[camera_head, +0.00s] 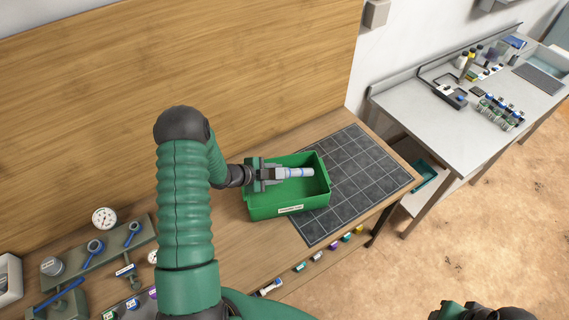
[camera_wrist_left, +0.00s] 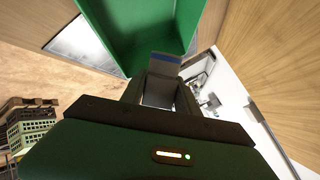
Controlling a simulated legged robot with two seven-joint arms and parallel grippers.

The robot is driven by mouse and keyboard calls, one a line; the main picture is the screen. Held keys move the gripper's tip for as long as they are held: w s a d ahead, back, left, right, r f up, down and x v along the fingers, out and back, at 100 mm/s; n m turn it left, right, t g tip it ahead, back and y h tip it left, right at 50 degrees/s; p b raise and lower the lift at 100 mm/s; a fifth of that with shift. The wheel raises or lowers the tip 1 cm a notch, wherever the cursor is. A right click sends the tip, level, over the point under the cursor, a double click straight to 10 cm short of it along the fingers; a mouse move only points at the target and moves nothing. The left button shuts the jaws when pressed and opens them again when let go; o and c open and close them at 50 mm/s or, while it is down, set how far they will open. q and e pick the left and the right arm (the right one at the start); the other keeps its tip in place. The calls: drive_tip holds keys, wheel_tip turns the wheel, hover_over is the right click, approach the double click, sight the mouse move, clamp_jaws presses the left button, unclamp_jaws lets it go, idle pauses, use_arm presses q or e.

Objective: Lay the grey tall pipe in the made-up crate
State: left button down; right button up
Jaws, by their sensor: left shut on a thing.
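The grey pipe (camera_head: 301,172), light grey with a blue band, is held between the fingers of my left gripper (camera_head: 279,173). The pipe lies roughly level over the open green crate (camera_head: 290,209), inside its outline in the head view; whether it touches the floor is hard to tell. In the left wrist view the pipe (camera_wrist_left: 165,62) sticks out past the shut fingers (camera_wrist_left: 160,88), with the green crate wall (camera_wrist_left: 118,30) behind it. A dark green and black part of my right arm shows at the lower right edge of the head view; its fingers cannot be made out.
The crate stands on a wooden bench, partly on a dark gridded mat (camera_head: 352,178). A manifold (camera_head: 95,262) with gauges and blue handles is at lower left. Small coloured parts line the front edge. A grey side table (camera_head: 455,120) holds more fittings. The mat right of the crate is clear.

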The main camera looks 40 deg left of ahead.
use_arm(q)
drive_tip(key=shift+f, duration=0.25)
drive_tip(key=f+b, duration=0.3)
drive_tip(key=f, duration=0.1)
drive_tip(key=s+f+b, duration=0.1)
drive_tip(key=f+b, duration=0.2)
drive_tip(key=f, duration=0.1)
drive_tip(key=f+b, duration=0.4)
drive_tip(key=shift+s+d, duration=0.2)
drive_tip(key=shift+s, duration=0.1)
use_arm(e)
wheel_tip(320, 180, down, 9)
drive_tip(key=s, duration=0.2)
drive_tip(key=shift+d+f, duration=0.15)
drive_tip(key=shift+f, duration=0.05)
drive_tip(key=shift+s, duration=0.1)
